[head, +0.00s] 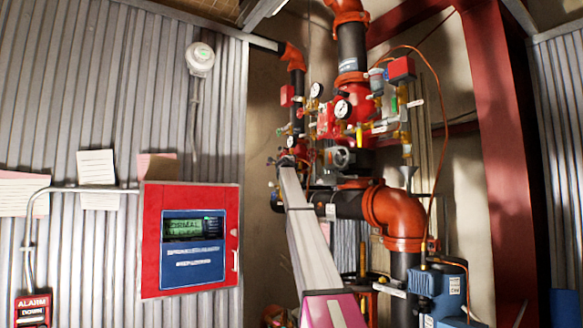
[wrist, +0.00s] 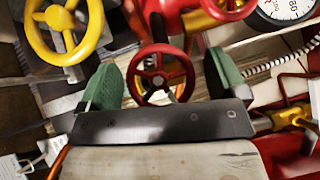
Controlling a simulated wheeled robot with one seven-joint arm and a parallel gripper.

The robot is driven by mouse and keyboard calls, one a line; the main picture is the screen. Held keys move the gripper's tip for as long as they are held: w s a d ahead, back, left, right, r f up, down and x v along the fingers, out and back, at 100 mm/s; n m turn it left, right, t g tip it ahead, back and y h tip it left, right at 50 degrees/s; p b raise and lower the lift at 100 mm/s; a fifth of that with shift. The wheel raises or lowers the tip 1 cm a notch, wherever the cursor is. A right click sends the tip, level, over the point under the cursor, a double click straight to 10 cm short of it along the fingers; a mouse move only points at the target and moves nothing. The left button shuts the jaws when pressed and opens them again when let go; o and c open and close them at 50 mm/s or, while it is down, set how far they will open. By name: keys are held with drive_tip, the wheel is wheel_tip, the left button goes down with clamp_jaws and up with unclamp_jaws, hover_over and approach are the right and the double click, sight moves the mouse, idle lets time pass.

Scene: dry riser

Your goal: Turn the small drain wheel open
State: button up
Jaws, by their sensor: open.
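In the wrist view, a small red handwheel (wrist: 160,75) with spokes sits between the green fingers of my gripper (wrist: 162,78). The gripper is open, with a gap on each side of the wheel. I cannot tell how deep the wheel lies between the fingers. The wheel's lower edge is close to or behind the dark palm bar. In the head view, my arm reaches up to the valve cluster and my gripper (head: 286,159) is small there. The red wheel cannot be made out in that view.
A yellow handwheel (wrist: 65,30) is at upper left in the wrist view, and another red wheel (wrist: 221,8) at upper right beside a gauge (wrist: 289,8). Thick orange pipe (head: 395,212) lies right of my arm. A red alarm panel (head: 190,238) is on the left wall.

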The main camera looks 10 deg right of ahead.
drive_tip(key=c, duration=0.9)
drive_tip(key=shift+n+y, duration=0.3)
drive_tip(key=shift+n+g+y, duration=0.4)
drive_tip(key=shift+n+g, duration=0.6)
drive_tip(key=n+g, duration=0.2)
drive_tip(key=shift+w+r+g, duration=0.1)
drive_tip(key=shift+g, duration=0.3)
drive_tip(key=shift+n+g, duration=1)
drive_tip(key=shift+g, duration=0.2)
drive_tip(key=shift+n+g, duration=0.8)
drive_tip(key=shift+g, duration=0.5)
